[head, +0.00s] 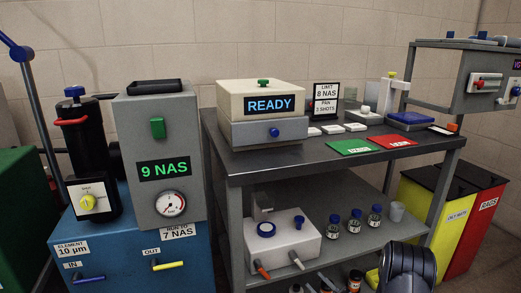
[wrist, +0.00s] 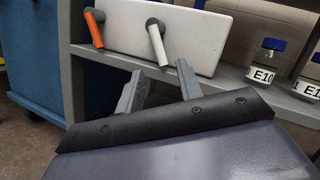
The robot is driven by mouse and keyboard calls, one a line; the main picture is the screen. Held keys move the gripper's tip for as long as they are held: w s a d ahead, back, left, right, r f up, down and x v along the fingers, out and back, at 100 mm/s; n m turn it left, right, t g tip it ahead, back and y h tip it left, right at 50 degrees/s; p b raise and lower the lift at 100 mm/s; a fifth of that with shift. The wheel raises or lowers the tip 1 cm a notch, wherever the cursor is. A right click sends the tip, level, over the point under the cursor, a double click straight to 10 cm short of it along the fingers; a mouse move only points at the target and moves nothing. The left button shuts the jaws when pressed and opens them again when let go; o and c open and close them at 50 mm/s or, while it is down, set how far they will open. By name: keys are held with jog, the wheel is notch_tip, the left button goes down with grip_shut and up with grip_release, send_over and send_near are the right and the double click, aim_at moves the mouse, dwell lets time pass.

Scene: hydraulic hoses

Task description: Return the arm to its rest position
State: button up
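My gripper (wrist: 159,68) shows in the wrist view as two grey fingers standing apart past a dark edge of my wrist. The gap between them is empty, and I see nothing held. Beyond the fingers is the front of a white box (wrist: 195,35) with an orange handle (wrist: 94,27) and a white handle (wrist: 157,43). In the head view a dark rounded part of my arm (head: 407,267) is at the bottom right, in front of the bench's lower shelf. The gripper fingers are out of the head view.
The grey bench (head: 225,175) carries a box reading READY (head: 262,88), green (head: 348,147) and red (head: 392,140) mats. Its lower shelf holds the white box (head: 285,250) and several bottles (head: 355,222). A blue cabinet (head: 190,270) stands left; yellow and red bins (head: 480,225) stand right.

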aim_at(302, 266)
jog(key=shift+n, duration=0.3)
jog(key=x, duration=0.7)
jog(key=shift+d+r+b, duration=0.1)
jog(key=shift+r+b, duration=0.2)
jog(key=shift+b, duration=0.05)
jog(key=shift+d+r+n+g+p, duration=0.15)
jog(key=shift+d+n+g+p, duration=0.15)
jog(key=shift+n+g+p, duration=0.35)
jog(key=shift+n, duration=0.65)
jog(key=shift+d, duration=0.1)
